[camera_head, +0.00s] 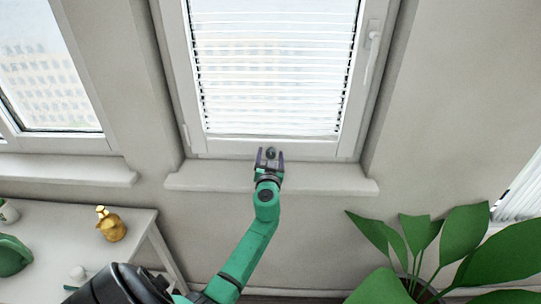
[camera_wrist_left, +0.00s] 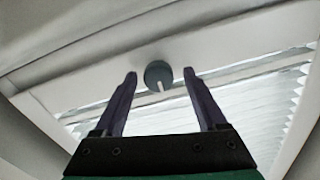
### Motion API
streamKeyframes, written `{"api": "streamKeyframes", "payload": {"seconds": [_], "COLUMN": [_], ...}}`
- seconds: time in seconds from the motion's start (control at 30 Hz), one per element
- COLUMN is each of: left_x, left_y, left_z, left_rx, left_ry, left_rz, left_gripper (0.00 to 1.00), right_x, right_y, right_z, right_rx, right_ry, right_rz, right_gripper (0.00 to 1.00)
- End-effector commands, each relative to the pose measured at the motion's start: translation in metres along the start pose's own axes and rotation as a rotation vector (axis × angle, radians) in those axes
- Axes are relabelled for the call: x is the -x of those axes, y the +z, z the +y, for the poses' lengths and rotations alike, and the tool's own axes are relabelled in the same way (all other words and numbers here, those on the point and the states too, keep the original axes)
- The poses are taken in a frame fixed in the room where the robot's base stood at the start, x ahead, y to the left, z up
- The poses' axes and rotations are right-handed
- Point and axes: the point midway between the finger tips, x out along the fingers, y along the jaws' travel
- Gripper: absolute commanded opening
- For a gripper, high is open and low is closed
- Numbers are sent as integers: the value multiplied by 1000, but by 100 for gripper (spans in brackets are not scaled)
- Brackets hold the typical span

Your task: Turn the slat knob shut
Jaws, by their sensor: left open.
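The slat knob (camera_wrist_left: 158,74) is a small round grey-green knob with a white mark, on the white lower frame of the window. It also shows in the head view (camera_head: 271,151), partly between my fingers. The white slats (camera_head: 275,70) hang behind the glass, with thin bright gaps between them. My left gripper (camera_head: 270,153) is open at the knob. In the left wrist view its two fingertips (camera_wrist_left: 160,76) stand on either side of the knob, with a gap on each side. My right gripper is in neither view.
A window handle (camera_head: 372,50) is on the right of the frame. A sill (camera_head: 325,180) juts out below the window. A table (camera_head: 140,222) with a golden bottle (camera_head: 110,224) stands at left, and a large-leaved plant (camera_head: 465,232) at right.

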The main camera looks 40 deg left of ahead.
Motion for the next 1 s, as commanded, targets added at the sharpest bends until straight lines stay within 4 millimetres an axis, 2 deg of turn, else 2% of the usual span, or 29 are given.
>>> {"api": "streamKeyframes", "payload": {"seconds": [0.1, 0.13, 0.27, 0.3, 0.67, 1.0], "left_x": [0, 0, 1, 1, 1, 1], "left_y": [0, 0, 0, 0, 1, 2], "left_z": [0, 0, 0, 0, 1, 2], "left_rx": [0, 0, -1, -1, -35, -233], "left_ry": [0, 1, 1, 1, 2, 2], "left_rz": [0, 0, 0, 0, 1, 2], "left_gripper": [74, 66, 16, 1, 0, 0], "right_x": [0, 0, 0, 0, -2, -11], "right_y": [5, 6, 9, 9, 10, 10], "right_z": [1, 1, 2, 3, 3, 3], "right_rx": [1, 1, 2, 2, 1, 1], "right_ry": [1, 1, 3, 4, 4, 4], "right_rz": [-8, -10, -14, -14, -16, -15], "right_gripper": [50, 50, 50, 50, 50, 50]}}
